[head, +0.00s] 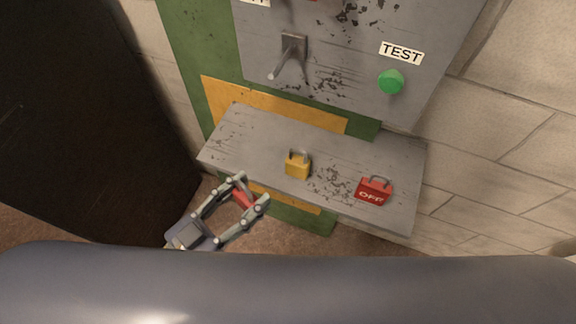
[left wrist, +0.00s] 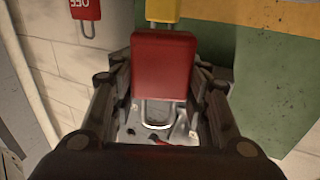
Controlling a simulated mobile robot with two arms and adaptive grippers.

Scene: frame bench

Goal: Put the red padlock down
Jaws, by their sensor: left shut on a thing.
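My left gripper (head: 252,191) is shut on a red padlock (head: 243,198), just off the front left edge of the grey shelf (head: 236,140). In the left wrist view the held red padlock (left wrist: 163,65) fills the space between the fingers, its metal shackle toward the palm. In the head view the fingers hide most of it. A second red padlock, marked OFF (head: 373,192), sits on the right of the shelf. It also shows in the left wrist view (left wrist: 86,10). My right gripper is in neither view.
A yellow padlock (head: 298,167) stands mid-shelf. Above is a grey panel (head: 340,85) with a lever handle (head: 289,57) and a green TEST button (head: 391,81). The shelf's left part is bare. A dark upright block (head: 80,130) stands at the left.

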